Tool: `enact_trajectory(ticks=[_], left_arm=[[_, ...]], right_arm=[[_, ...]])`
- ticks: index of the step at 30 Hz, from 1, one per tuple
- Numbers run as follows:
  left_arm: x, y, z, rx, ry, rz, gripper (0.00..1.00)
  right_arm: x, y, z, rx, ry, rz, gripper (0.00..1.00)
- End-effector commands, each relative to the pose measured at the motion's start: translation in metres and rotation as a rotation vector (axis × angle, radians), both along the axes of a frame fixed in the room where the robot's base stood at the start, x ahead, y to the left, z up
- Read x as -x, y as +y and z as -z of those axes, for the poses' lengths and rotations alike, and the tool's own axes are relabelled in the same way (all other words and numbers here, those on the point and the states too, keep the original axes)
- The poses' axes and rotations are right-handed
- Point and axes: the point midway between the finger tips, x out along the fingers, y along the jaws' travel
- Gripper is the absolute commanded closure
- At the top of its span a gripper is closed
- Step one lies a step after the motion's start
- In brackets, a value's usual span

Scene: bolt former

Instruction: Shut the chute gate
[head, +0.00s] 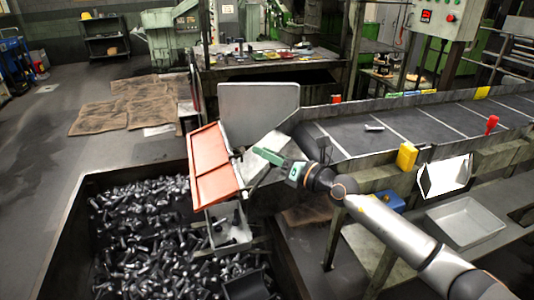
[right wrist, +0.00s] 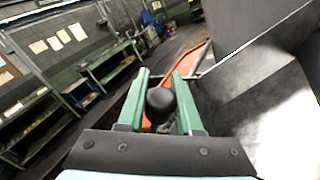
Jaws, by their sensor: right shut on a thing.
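The chute gate (head: 212,170) is an orange panel in the head view. It stands tilted at the left side of the grey metal chute (head: 258,108), above the bolt bin. My right gripper (head: 258,154) is just right of the panel, over the chute. In the right wrist view, its green fingers are shut on a black round knob (right wrist: 161,104). Part of the orange gate (right wrist: 190,62) shows behind the knob. How the knob joins the gate is hidden. My left gripper is in neither view.
A dark bin (head: 72,225) full of bolts lies below the gate. A conveyor (head: 400,131) with a loose bolt (head: 374,128) runs to the right. Open floor lies at left.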

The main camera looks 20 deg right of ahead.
Motion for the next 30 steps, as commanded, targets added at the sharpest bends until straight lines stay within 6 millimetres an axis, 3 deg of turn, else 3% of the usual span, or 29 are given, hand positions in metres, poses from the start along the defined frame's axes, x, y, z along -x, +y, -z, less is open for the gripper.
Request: enact_trajectory(ticks=[5,30], left_arm=[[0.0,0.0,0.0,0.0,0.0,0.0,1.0],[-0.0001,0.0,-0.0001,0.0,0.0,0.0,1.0]], right_arm=[[-0.0002,-0.0007,0.0004,0.0,0.0,0.001,1.0],[-0.0003,-0.0012,0.0006,0.002,0.001,0.003,1.0]])
